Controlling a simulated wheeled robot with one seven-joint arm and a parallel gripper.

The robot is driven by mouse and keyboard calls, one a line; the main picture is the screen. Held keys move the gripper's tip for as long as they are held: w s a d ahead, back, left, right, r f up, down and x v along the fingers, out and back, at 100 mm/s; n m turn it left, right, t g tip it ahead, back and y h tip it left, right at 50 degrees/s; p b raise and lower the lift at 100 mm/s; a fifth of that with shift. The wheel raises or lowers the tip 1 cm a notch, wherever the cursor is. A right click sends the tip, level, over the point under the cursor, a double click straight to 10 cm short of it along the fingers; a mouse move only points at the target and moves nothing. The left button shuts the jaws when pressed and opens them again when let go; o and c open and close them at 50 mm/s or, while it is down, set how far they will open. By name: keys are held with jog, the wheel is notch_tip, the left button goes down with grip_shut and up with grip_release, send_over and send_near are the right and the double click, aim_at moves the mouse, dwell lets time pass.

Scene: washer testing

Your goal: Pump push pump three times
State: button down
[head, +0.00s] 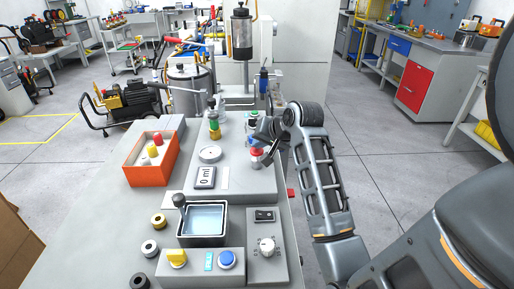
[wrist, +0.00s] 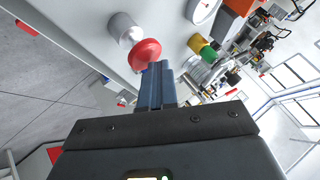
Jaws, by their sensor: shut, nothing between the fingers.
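The pump push seems to be the red round knob (head: 257,153) on a silver cylinder, at the right side of the grey test bench (head: 236,187). In the wrist view the red knob (wrist: 145,54) sits on its silver base (wrist: 124,30), just beyond my fingertips. My gripper (wrist: 156,68) is shut and empty, its blue-grey fingers pressed together beside the red knob. I cannot tell whether they touch it. In the head view my gripper (head: 268,150) is at the knob and partly hides the area behind it.
A yellow-and-green fitting (head: 214,128) and a round gauge (head: 210,153) stand left of the knob. An orange box (head: 151,163) is farther left. A water basin (head: 203,220), a yellow knob (head: 177,258) and a blue button (head: 227,259) are in front. A tall metal press stands behind.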

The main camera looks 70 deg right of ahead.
aim_at(259, 151)
jog(key=shift+f, duration=0.55)
dwell(0.4)
jog(key=shift+r+p, duration=0.9)
jog(key=shift+r, duration=0.05)
notch_tip(259, 151, up, 4)
jog(key=p, duration=0.3)
jog(key=shift+f+p, duration=0.1)
jog(key=shift+p, duration=0.3)
notch_tip(259, 151, up, 2)
jog(key=shift+r+p, duration=0.15)
jog(key=shift+p, duration=0.55)
